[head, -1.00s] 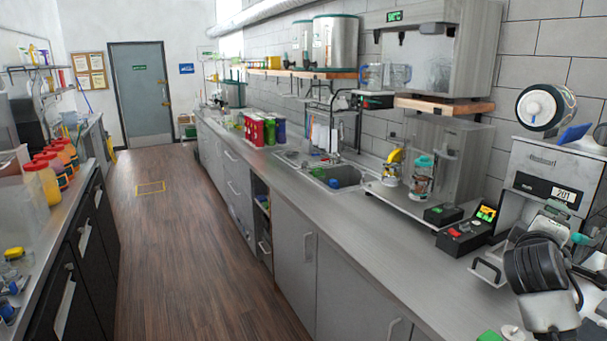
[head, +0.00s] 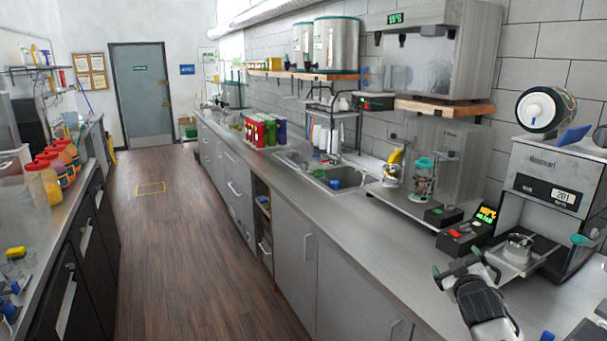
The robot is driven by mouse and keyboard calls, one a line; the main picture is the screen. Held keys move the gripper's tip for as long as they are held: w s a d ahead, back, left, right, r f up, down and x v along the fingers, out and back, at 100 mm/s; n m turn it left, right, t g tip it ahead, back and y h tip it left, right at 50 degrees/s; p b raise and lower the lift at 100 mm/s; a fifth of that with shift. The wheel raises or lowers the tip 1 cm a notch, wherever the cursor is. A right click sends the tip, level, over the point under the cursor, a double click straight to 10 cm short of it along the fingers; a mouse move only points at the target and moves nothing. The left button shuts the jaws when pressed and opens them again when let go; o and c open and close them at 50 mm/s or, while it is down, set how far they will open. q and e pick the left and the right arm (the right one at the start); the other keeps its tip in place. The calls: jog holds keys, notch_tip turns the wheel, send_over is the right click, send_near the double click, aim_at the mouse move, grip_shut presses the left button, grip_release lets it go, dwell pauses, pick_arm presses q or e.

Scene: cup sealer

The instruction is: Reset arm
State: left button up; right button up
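My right arm comes in from the lower right. Its gripper (head: 462,265) is over the front of the grey counter (head: 385,250), left of the sealing machine (head: 545,180). Its fingertips stand apart with nothing visible between them. A metal cup holder (head: 517,251) sticks out from the sealing machine's front, apart from the gripper; what it holds is too small to tell. My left gripper is not in view.
A black control box (head: 463,236) with a red button and lit screen stands behind the gripper. Blender-like clear containers (head: 425,180) stand on a raised shelf. A sink (head: 335,178) lies farther left. The counter's middle is clear.

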jog(key=s+a+f+m+g+y+b, duration=0.1)
jog(key=s+a+f+b, duration=0.15)
jog(key=f, duration=0.95)
jog(key=s+a+f+m+g+y+b, duration=0.1)
jog(key=s+f, duration=0.3)
jog(key=f, duration=0.9)
jog(key=s+a+f+g+b, duration=0.1)
jog(key=s+a+f+g, duration=0.1)
jog(key=s+f, duration=0.65)
jog(key=s+a+f+g+b, duration=0.1)
jog(key=s+f+g, duration=0.3)
jog(key=f, duration=0.8)
jog(key=s+a+f+g+y+b, duration=0.1)
jog(key=s+a+f+g, duration=0.1)
jog(key=s+f, duration=0.75)
jog(key=s+a+f+g+b, duration=0.1)
jog(key=s+f, duration=0.5)
jog(key=s, duration=0.7)
jog(key=s+a+f+g+b, duration=0.1)
jog(key=s+a+f+g, duration=0.1)
jog(key=s, duration=0.8)
jog(key=s+a+f+g+b, duration=0.1)
jog(key=s+f, duration=0.4)
jog(key=s, duration=0.6)
jog(key=shift+s+a+f+m+g, duration=0.2)
jog(key=shift+a+m+g, duration=0.15)
jog(key=shift+g, duration=0.35)
